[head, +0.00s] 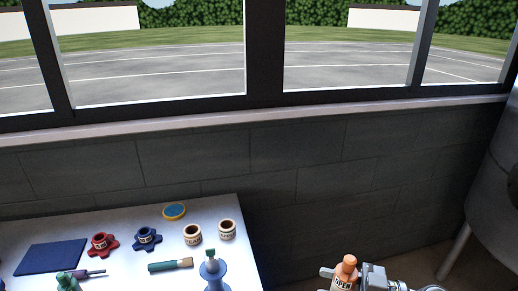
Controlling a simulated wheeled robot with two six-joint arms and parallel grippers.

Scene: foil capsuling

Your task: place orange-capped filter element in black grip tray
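The orange-capped filter element (345,267) is upright at the bottom, right of the table, with a lettered label below its cap. My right gripper (344,275) has a finger on its left side and the gripper body on its right, and looks shut on it. The element's lower end is cut off by the picture's edge. It is held clear of the table's right edge. No tray that is clearly black shows; a flat dark navy mat or tray (50,257) lies at the table's left. My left gripper is not in view.
A metal tank (495,190) stands right.

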